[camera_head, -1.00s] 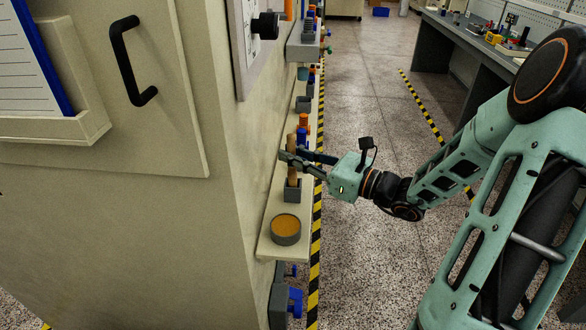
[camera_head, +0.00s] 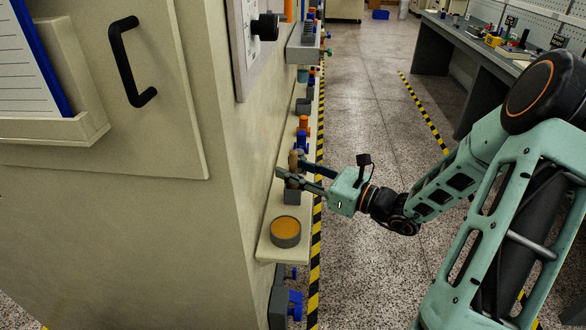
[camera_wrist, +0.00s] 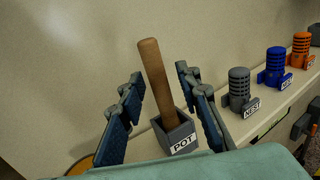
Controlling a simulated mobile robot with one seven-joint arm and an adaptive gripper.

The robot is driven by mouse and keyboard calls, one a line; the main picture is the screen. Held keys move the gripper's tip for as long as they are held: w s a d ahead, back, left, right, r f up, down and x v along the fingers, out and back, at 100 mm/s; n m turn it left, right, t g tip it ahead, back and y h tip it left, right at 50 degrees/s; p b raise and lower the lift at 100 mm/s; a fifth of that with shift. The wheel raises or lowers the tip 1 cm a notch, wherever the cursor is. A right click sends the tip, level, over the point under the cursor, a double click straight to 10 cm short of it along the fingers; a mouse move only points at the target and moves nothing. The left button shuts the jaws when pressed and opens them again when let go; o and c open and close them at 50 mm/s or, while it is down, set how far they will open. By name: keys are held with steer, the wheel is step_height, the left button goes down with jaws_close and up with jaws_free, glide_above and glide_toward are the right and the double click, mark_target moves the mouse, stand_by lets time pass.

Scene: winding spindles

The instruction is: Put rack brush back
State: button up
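The brush shows as a wooden handle (camera_wrist: 155,75) standing in a small grey pot (camera_wrist: 178,133) labelled POT; it leans to the left in the wrist view. Its lower end is hidden inside the pot. In the head view the handle (camera_head: 293,160) and the pot (camera_head: 292,196) are on the narrow shelf along the cabinet wall. My gripper (camera_wrist: 160,76) is open, with one finger on each side of the handle and gaps between. It also shows in the head view (camera_head: 288,164), reaching over the shelf from the right.
A round tin with orange contents (camera_head: 285,232) stands on the shelf nearer than the pot. Beyond the pot are a grey spindle (camera_wrist: 239,90), a blue one (camera_wrist: 275,66) and an orange one (camera_wrist: 301,47) beside NEST labels. The aisle floor (camera_head: 370,130) is clear.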

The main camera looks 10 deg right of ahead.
steer(key=shift+b, duration=0.4)
steer(key=v, duration=1)
steer(key=shift+s+d+f+p, duration=0.15)
steer(key=shift+s+f+p, duration=0.2)
steer(key=shift+s, duration=0.05)
